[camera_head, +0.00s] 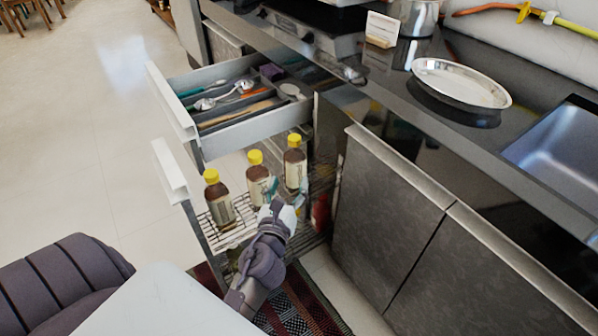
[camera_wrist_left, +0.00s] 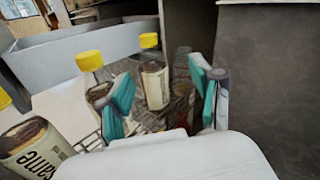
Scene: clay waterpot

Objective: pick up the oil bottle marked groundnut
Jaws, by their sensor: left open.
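Three brown oil bottles with yellow caps stand in the pull-out rack: a left one (camera_head: 220,210), a middle one (camera_head: 257,184) and a right one (camera_head: 295,172). In the left wrist view the nearest bottle (camera_wrist_left: 38,145) shows label letters ending in "same". Another bottle (camera_wrist_left: 90,62) is partly behind a finger, and the farthest bottle (camera_wrist_left: 155,85) shows between the fingers. I cannot read which is marked groundnut. My left gripper (camera_head: 284,196) is open beside the middle and right bottles; its teal fingertips (camera_wrist_left: 163,90) hold nothing. My right gripper is out of view.
The wire rack (camera_head: 238,216) is pulled out beneath an open cutlery drawer (camera_head: 240,135). Closed cabinet doors (camera_head: 385,220) stand close on the right. A metal plate (camera_head: 461,84) lies on the counter above. A dark red rug (camera_head: 300,312) is below; open floor lies left.

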